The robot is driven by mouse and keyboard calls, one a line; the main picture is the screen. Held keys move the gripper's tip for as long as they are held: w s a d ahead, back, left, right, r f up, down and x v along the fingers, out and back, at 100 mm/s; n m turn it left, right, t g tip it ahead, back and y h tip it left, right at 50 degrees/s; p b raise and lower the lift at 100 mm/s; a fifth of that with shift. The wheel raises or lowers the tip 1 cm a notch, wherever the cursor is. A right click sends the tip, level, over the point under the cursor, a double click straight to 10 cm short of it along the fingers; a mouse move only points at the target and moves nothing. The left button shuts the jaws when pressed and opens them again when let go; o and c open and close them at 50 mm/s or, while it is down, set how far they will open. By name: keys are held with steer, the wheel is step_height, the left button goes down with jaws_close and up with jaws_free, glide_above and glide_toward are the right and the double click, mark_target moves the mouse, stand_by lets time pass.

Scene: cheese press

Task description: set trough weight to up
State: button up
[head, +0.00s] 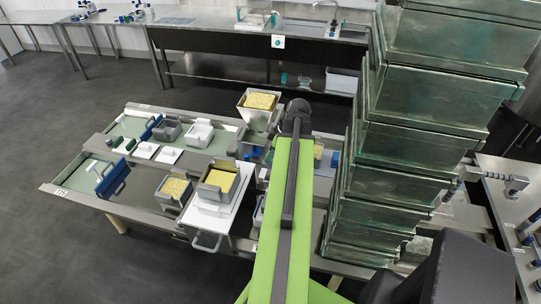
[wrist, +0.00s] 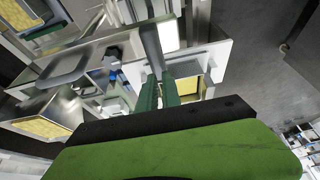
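I cannot single out the trough weight for sure in either view. The low trough tables (head: 62,190) hold grey and white boxes, some filled with yellow curd. A curd-filled box (head: 259,101) stands beside the far end of my arm. Another curd box (head: 218,184) sits on a white board to the left of my arm. In the wrist view, the green fingers of my gripper (wrist: 163,93) stand side by side, close together, near a grey metal bar (wrist: 150,45). Whether they touch or hold the bar is unclear. In the head view, my arm hides the fingertips.
Tall stacked glassy tanks (head: 405,130) stand close on the right of my arm. A steel sink counter (head: 260,38) runs along the back. Blue dividers (head: 112,180) cross the troughs at the left. The grey floor (head: 60,110) is clear at the left.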

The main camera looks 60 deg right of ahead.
steer(key=o, duration=0.7)
steer(key=p+v, duration=1.6)
steer(key=v, duration=0.1)
steer(key=shift+s+r, duration=0.15)
steer(key=shift+r, duration=0.05)
